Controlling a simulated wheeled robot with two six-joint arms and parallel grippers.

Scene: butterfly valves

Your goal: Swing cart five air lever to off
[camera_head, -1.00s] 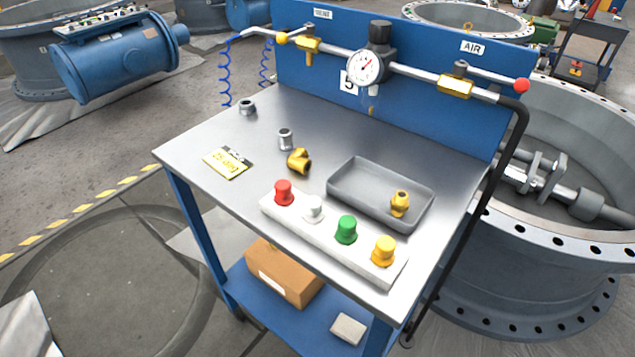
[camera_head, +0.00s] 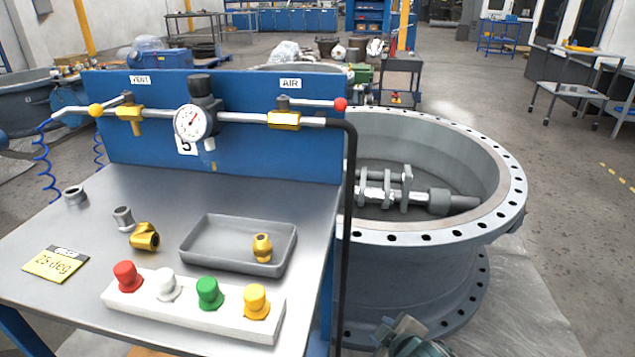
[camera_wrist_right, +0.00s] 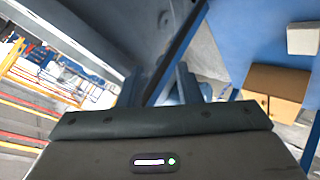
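The cart with the number 5 plate (camera_head: 186,146) has a blue back panel (camera_head: 240,160). Its AIR lever (camera_head: 315,103) has a red knob (camera_head: 340,104) and sits on a brass valve (camera_head: 284,120) under the AIR label (camera_head: 291,83). The lever points right, roughly along the pipe. The VENT lever (camera_head: 112,103) with a yellow knob (camera_head: 95,110) points left. My right gripper (camera_wrist_right: 159,75) is open and empty in the right wrist view, low beside the cart, away from the lever. My left gripper is not in view.
A pressure gauge (camera_head: 192,122) sits mid-pipe. The cart top holds a grey tray (camera_head: 205,255), a button box (camera_head: 140,308), fittings and a yellow tag (camera_head: 55,264). A large flanged valve ring (camera_head: 440,237) stands close right of the cart. Floor is open farther right.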

